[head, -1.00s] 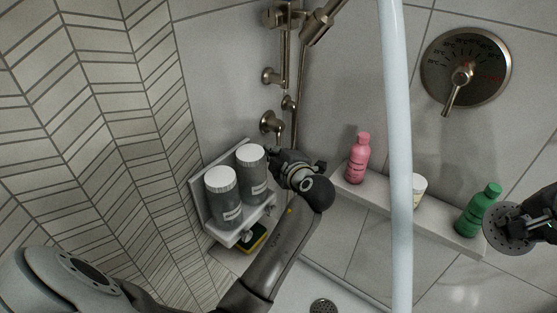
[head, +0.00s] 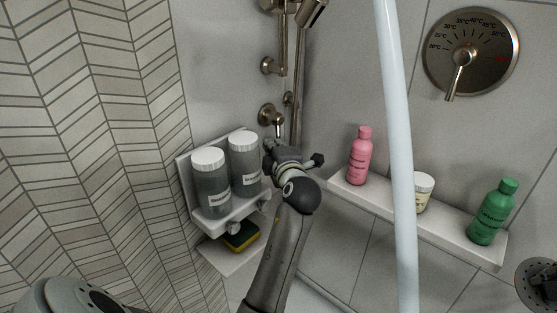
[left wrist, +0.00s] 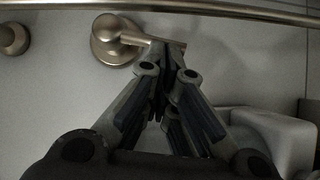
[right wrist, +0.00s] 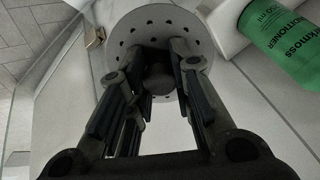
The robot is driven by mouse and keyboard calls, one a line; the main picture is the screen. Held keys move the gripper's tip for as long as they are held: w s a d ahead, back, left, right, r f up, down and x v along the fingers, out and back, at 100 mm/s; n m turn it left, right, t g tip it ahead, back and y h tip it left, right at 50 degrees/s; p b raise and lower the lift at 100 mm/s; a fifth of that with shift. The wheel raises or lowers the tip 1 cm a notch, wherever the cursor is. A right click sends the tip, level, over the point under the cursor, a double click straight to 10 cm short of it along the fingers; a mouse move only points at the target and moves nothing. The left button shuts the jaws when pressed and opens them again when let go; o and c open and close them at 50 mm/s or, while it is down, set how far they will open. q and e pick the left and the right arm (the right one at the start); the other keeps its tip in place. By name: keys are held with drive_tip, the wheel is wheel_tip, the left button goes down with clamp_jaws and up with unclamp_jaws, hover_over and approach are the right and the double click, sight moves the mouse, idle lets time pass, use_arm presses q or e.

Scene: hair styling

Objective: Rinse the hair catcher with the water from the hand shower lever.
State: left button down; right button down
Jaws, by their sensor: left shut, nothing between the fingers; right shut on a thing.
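The brass hand shower lever (head: 269,115) sits on the back wall. It also shows at the top of the left wrist view (left wrist: 112,42), its thin handle pointing right. My left gripper (head: 272,145) is shut and empty just below the lever. In the left wrist view its fingertips (left wrist: 167,58) overlap the handle; I cannot tell if they touch. The round grey hair catcher (head: 527,274), with holes in its rim, is at the right edge of the head view. My right gripper (right wrist: 155,72) is shut on the catcher's middle (right wrist: 150,22).
The hand shower head (head: 313,12) hangs above the lever. Two grey bottles (head: 211,185) stand on a white rack left of my left gripper, with a sponge (head: 241,236) below. A ledge holds a pink bottle (head: 361,158), a jar (head: 423,192) and a green bottle (head: 492,215). A pale hose (head: 400,150) crosses in front.

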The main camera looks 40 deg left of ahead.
use_arm(q)
drive_tip(key=shift+w+a+f+n+t+y+b, duration=0.1)
drive_tip(key=shift+w+f+n+t+y+b, duration=0.5)
drive_tip(key=shift+b, duration=2.7)
drive_tip(key=shift+s+r+g, duration=0.1)
drive_tip(key=shift+s+g, duration=0.1)
drive_tip(key=shift+g, duration=0.1)
drive_tip(key=shift+r, duration=0.1)
